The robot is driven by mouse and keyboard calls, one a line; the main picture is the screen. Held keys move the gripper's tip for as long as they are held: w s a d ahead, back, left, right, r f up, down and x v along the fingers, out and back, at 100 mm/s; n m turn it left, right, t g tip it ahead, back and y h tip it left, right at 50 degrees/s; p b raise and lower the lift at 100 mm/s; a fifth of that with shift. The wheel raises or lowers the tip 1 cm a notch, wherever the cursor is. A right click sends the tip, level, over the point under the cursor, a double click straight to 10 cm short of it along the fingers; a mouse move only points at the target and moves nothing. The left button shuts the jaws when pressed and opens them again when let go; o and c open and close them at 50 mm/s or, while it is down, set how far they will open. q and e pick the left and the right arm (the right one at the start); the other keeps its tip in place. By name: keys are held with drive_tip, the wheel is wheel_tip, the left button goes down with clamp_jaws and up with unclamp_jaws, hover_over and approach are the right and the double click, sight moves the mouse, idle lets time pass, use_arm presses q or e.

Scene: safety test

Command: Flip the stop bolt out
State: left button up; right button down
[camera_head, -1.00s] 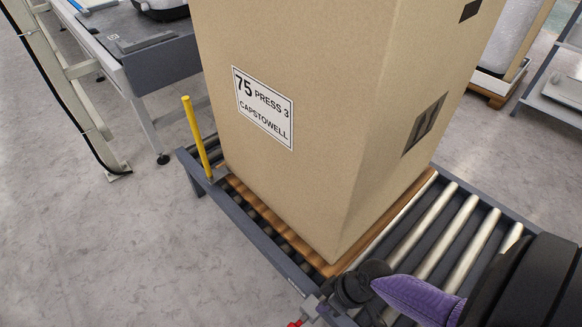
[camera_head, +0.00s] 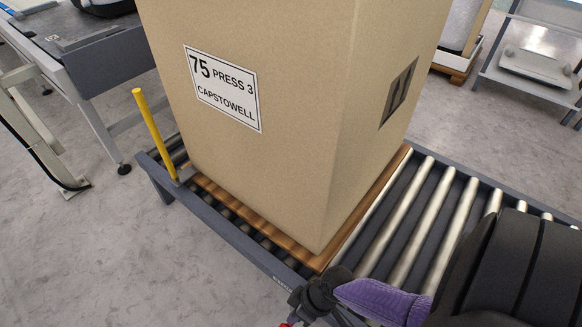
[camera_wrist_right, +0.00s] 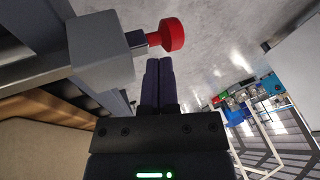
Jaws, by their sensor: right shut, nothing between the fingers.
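The stop bolt appears as a red knob (camera_wrist_right: 172,34) on a short shaft out of a grey block (camera_wrist_right: 102,48) on the conveyor's side rail, in the right wrist view. A sliver of red also shows at the bottom edge of the head view, beside my right gripper (camera_head: 312,300). In the wrist view the fingers of my right gripper (camera_wrist_right: 159,64) are together and empty. Their tips lie just below the red knob in the picture; whether they touch it I cannot tell. My left gripper is not in view.
A tall cardboard box (camera_head: 270,130) labelled "75 PRESS 3 CAPSTOWELL" stands on a wooden pallet (camera_head: 262,236) on the roller conveyor (camera_head: 428,215). A yellow post (camera_head: 155,135) rises at the conveyor's far-left corner.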

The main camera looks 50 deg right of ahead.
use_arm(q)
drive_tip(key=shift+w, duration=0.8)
use_arm(e)
drive_tip(key=shift+w+a+f, duration=0.1)
drive_tip(key=shift+a+f, duration=0.05)
drive_tip(key=shift+f, duration=0.15)
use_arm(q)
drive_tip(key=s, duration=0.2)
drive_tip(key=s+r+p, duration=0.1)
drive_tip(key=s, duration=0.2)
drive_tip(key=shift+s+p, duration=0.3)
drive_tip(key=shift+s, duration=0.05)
use_arm(e)
drive_tip(key=a, duration=0.5)
drive_tip(key=shift+s+a, duration=0.2)
drive_tip(key=shift+a, duration=0.1)
use_arm(q)
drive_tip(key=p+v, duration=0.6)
drive_tip(key=p, duration=0.1)
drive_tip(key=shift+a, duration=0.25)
use_arm(e)
drive_tip(key=v, duration=1)
